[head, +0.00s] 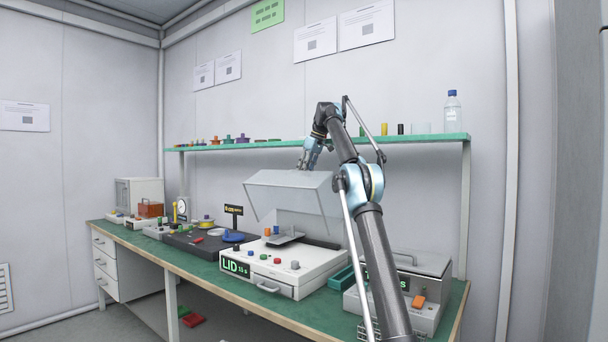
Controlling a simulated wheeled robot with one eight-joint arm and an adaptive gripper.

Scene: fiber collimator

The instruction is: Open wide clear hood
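The wide clear hood (285,195) shows in the head view as a greyish see-through box. It is raised and tilted above the white device base (318,268), with open space under its front edge. The base has coloured knobs, a front handle and a green lit display (236,267) reading "LID" and a small number that looks like seconds. My gripper (307,163) is at the hood's top back edge, close to it. I cannot tell whether it touches the hood. Its fingers are small and partly hidden, so their opening is unclear.
A second device with a grey lid (412,263) stands to the right, partly behind my arm. A dark board (195,243) with small parts lies to the left. A green shelf (400,138) with a bottle (452,111) and small items runs behind.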

